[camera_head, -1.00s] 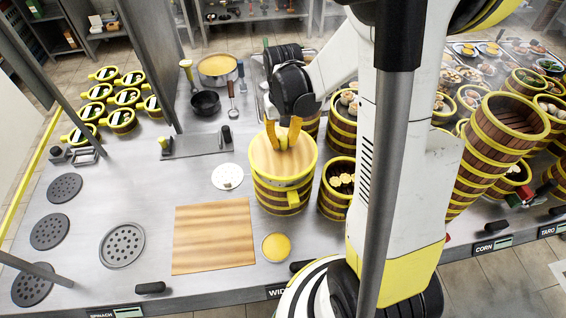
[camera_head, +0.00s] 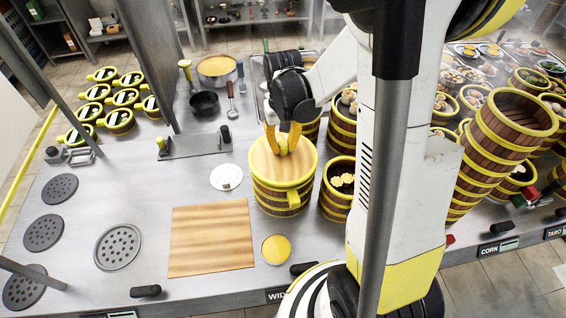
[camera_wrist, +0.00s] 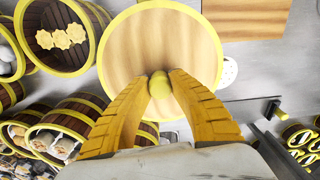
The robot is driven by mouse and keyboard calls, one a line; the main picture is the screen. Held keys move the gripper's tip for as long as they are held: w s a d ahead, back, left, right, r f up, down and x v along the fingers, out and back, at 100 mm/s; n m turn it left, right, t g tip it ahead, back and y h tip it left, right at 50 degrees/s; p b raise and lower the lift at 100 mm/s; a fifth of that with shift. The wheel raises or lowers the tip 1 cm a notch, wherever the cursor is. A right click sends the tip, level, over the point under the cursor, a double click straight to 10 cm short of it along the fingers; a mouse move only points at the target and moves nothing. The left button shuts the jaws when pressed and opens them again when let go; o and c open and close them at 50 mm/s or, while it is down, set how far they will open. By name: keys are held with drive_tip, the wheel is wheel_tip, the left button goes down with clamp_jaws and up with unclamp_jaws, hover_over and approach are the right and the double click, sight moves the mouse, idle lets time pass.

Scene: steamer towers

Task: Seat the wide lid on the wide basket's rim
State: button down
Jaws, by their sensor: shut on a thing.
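The wide lid (camera_head: 268,165) is a light wooden disc with a yellow edge and a small yellow knob. It lies over the top of the wide basket (camera_head: 275,200), a brown slatted tub with yellow bands, and looks about level. Whether its edge is fully down on the rim all round I cannot tell. My gripper (camera_head: 282,150) is above the lid, shut on its knob. In the wrist view, both yellow fingers (camera_wrist: 160,84) close on the knob over the lid's face (camera_wrist: 165,45). The lid hides the basket's inside.
An open basket with pale buns (camera_head: 340,185) stands close to the right of the wide basket. A leaning basket stack (camera_head: 490,150) is farther right. A wooden board (camera_head: 211,262) and a small yellow-rimmed dish (camera_head: 276,249) lie in front. The counter's left part holds perforated discs (camera_head: 119,246).

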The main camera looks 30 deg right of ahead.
sight(283, 144)
drive_tip(key=shift+f+b, duration=0.7)
idle(0.6)
drive_tip(key=c, duration=1.2)
unclamp_jaws()
drive_tip(key=shift+c, duration=0.2)
wheel_tip(283, 144, up, 12)
drive_tip(key=shift+r, duration=0.1)
